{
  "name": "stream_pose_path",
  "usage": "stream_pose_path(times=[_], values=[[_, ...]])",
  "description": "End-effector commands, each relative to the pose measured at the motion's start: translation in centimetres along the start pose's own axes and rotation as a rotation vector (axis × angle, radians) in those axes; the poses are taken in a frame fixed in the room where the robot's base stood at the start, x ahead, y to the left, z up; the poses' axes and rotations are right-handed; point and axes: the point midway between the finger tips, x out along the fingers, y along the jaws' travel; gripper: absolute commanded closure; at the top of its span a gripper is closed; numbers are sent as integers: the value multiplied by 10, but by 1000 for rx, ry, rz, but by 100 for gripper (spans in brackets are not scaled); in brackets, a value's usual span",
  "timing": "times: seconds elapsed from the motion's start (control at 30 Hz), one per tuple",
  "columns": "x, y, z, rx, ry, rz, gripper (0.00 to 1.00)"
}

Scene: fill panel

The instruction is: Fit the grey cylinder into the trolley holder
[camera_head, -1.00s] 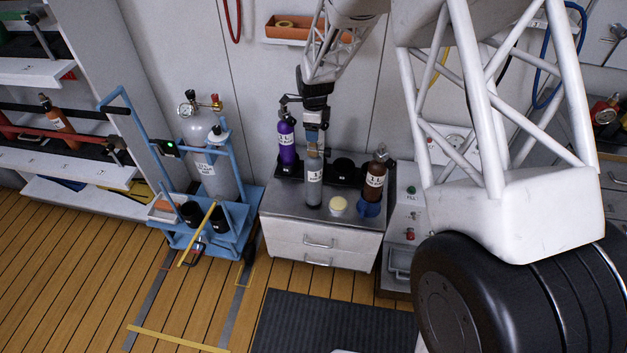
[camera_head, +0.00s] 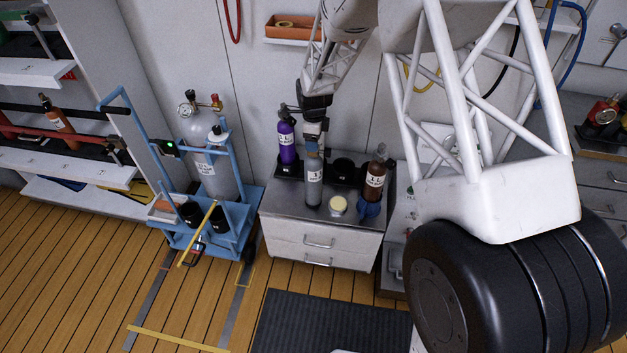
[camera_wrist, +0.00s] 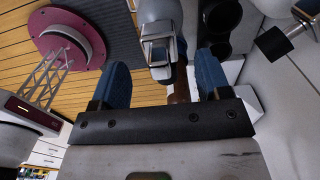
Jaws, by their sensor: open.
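The grey cylinder (camera_head: 313,182) with a white label stands upright at the front of the cabinet top. My gripper (camera_head: 313,138) is directly above it, pointing down, around the height of its valve. In the wrist view, my gripper (camera_wrist: 163,75) is open, with blue fingers apart on either side. The grey cylinder's valve end (camera_wrist: 158,50) shows between and beyond them; contact cannot be told. The blue trolley (camera_head: 205,238) stands to the left. It has two black cup holders, the left one (camera_head: 190,212) and the right one (camera_head: 220,220), both seemingly empty.
A purple cylinder (camera_head: 287,142) and a brown cylinder (camera_head: 375,180) stand on the cabinet (camera_head: 325,238) on either side. A cream round object (camera_head: 338,206) sits close by. A large grey cylinder (camera_head: 215,165) stands on the trolley.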

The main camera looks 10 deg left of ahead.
Motion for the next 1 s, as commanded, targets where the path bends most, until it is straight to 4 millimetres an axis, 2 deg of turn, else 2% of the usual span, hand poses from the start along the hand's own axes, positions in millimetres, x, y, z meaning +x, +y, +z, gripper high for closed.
stream_pose_path(times=[0.2, 0.33, 0.93, 1.0], values=[[24, 0, 1, 0, 0, 1, 30], [32, 0, 1, 0, 0, 0, 30], [34, 0, 1, 0, 0, 0, 30], [34, 0, 1, 0, 0, 0, 39]])
